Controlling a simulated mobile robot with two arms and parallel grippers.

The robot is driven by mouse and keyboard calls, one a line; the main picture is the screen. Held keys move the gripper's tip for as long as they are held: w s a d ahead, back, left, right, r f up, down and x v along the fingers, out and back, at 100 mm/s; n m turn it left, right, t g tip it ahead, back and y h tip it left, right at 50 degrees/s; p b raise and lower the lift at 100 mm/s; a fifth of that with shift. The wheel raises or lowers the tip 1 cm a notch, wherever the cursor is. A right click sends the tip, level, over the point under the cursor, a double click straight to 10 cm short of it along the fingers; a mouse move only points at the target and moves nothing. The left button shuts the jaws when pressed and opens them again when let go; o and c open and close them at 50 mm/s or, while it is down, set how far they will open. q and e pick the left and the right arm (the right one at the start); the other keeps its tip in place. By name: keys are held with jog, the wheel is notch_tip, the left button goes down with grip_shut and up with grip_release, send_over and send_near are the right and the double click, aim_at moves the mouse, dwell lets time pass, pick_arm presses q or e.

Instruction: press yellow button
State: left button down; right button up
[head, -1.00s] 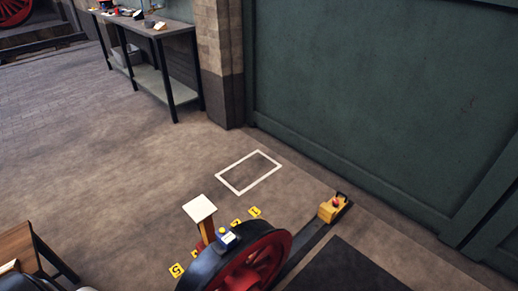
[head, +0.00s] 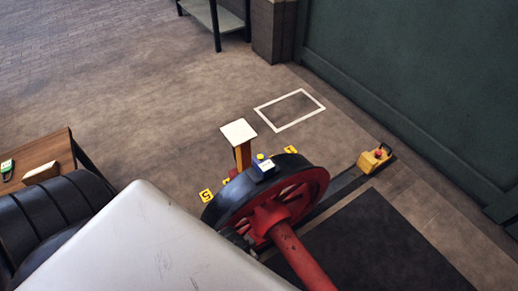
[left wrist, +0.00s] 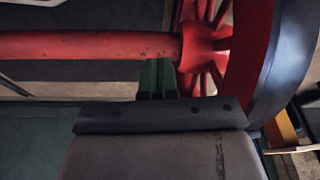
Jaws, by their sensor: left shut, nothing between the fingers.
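A small blue device with a yellow button (head: 260,157) on its top sits on the upper rim of a large dark-rimmed wheel (head: 235,200) in the head view. The wheel has red spokes, and a red axle (head: 303,258) runs toward the camera. In the left wrist view, my left gripper (left wrist: 158,75) shows as dark green fingers, shut and empty, just below the red axle (left wrist: 90,46) near the wheel hub. The button is not visible in that view. The left fingers cannot be made out in the head view. My right gripper is in neither view.
A yellow box with a red button (head: 374,158) stands right of the wheel. A wooden table (head: 45,158) is at left. Floor around the white outlined rectangle (head: 290,127) is clear.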

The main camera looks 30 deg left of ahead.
pick_arm(q)
jog(key=w+d+r+m+b, duration=0.1)
jog(key=w+r+m+b, duration=0.15)
jog(key=r, duration=0.45)
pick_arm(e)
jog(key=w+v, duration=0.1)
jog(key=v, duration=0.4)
pick_arm(q)
notch_tip(320, 180, up, 19)
jog(key=m+g+h+b, duration=0.2)
jog(key=m+g+h, duration=0.15)
jog(key=m, duration=1.45)
send_over(261, 157)
jog(key=w+a, duration=0.2)
jog(key=a, duration=0.2)
jog(key=shift+s+d+r+y, duration=0.15)
jog(key=shift+s+d+y, duration=0.1)
jog(key=shift+y, duration=0.1)
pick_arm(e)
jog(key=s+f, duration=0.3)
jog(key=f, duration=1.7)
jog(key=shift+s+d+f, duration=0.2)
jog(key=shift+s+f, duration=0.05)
pick_arm(q)
jog(key=shift+n, duration=0.25)
